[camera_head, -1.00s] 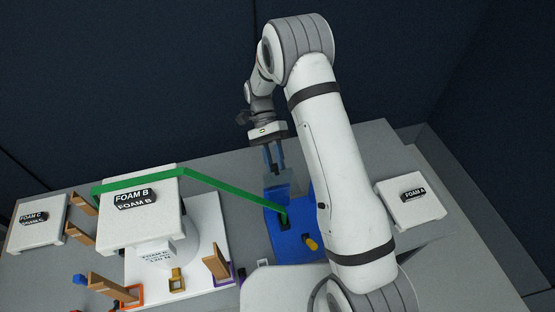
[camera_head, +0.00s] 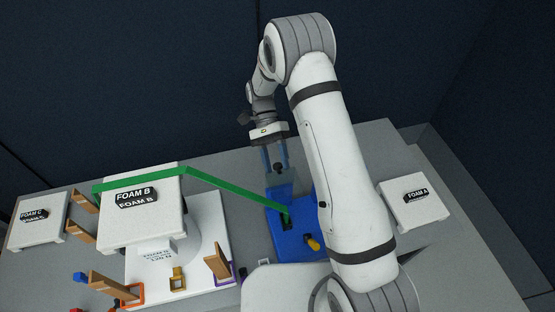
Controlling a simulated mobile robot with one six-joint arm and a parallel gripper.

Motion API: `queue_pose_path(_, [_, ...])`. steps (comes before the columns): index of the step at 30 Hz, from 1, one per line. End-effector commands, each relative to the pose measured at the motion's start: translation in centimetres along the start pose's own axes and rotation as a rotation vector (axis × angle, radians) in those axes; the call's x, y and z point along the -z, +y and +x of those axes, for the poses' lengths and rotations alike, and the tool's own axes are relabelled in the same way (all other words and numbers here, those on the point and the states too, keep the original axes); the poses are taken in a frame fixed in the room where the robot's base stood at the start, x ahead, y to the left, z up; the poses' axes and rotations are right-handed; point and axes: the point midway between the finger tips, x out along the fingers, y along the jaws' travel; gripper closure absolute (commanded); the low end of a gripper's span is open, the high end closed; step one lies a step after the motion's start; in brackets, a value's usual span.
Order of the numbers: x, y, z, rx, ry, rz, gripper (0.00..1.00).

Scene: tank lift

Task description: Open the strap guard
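A blue base (camera_head: 298,243) lies on the table, with a dark slot where the green strap (camera_head: 226,188) ends. A blue raised part (camera_head: 281,192), which looks like the strap guard, stands at its far end. My gripper (camera_head: 276,168) points down over that part, with its two blue-grey fingers apart. A small dark knob (camera_head: 279,168) shows between the fingertips; I cannot tell if they touch it. The green strap runs over the white block FOAM B (camera_head: 143,221) to the left.
FOAM A (camera_head: 412,204) sits at the right of the table, FOAM C (camera_head: 38,224) at the far left. Brown upright pieces (camera_head: 217,263) stand around the white plate (camera_head: 208,222). My arm hides part of the table.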

Motion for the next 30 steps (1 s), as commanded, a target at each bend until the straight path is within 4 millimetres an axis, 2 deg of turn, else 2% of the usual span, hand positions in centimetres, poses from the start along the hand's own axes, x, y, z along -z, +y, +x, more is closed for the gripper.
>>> queue_pose_path(8, [0.0, 0.1, -0.8, 0.001, 0.002, 0.000, 0.53])
queue_pose_path(21, [0.2, -0.1, -7.1, 0.001, 0.001, 0.000, 0.53])
queue_pose_path(30, [0.1, 0.0, -8.0, 0.000, 0.000, 0.000, 0.53])
